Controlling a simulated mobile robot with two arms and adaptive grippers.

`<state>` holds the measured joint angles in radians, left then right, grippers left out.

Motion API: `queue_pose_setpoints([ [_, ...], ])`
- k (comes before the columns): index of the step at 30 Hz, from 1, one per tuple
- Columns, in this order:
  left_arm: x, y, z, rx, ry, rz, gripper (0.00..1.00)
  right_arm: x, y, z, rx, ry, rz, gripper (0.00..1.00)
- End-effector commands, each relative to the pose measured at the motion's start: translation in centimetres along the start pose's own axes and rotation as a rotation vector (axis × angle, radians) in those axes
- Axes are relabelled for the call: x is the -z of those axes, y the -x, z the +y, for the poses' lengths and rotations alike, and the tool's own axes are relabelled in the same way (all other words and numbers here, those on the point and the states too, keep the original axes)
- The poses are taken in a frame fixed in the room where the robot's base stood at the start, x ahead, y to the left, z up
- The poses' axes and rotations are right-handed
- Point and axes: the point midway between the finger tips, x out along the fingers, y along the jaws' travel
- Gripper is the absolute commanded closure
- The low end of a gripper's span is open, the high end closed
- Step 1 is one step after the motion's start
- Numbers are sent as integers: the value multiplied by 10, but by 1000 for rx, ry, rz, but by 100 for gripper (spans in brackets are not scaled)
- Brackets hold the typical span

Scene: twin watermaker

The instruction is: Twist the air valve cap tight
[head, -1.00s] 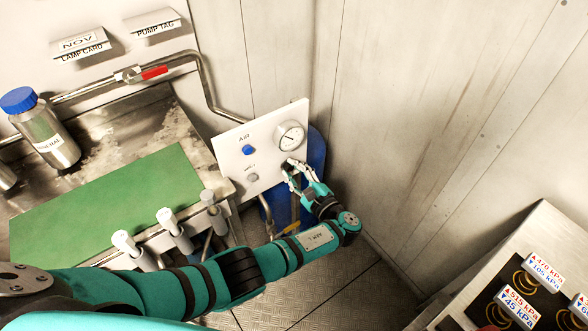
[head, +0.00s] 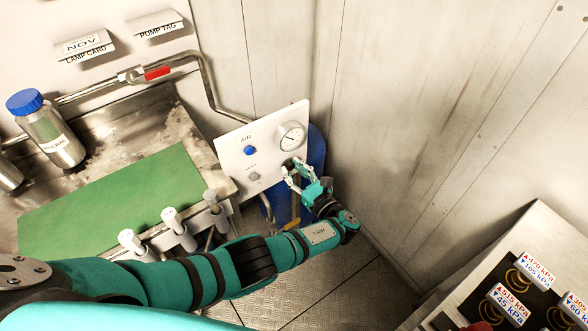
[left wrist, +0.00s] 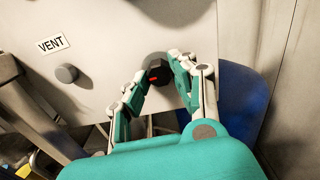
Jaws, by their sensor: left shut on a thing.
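The air valve cap is a dark knob with a red mark (left wrist: 157,74) on the white panel (head: 229,151), below the round gauge. My left gripper (head: 292,169) reaches the panel from below right. In the left wrist view its two jointed fingers (left wrist: 159,80) stand on either side of the cap and are shut on it. The fingers hide part of the cap's sides, and in the head view the cap is mostly covered. My right gripper is in no view.
The panel carries a gauge (head: 291,136), a blue AIR button (head: 250,150) and a grey VENT knob (left wrist: 67,73). A blue tank (head: 316,150) stands behind it. A wall is close at right.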

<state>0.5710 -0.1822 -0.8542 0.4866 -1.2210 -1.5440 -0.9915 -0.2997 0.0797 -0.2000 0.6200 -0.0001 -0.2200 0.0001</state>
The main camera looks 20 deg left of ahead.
Motion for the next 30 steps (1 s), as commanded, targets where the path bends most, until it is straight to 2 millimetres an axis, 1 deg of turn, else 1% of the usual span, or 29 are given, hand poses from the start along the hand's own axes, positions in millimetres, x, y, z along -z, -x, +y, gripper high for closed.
queue_pose_setpoints([
  [7, -1, -1, -1, 1, -51, -3, 100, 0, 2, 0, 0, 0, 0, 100],
  [20, -1, -1, 0, 1, -58, -2, 100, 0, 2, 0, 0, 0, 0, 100],
  [21, -1, -1, 0, 1, -58, -2, 69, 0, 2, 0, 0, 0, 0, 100],
  [25, 0, -1, 0, 1, -57, -1, 52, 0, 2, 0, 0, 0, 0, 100],
  [30, 0, 0, 0, 0, -57, -1, 52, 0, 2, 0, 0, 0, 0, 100],
])
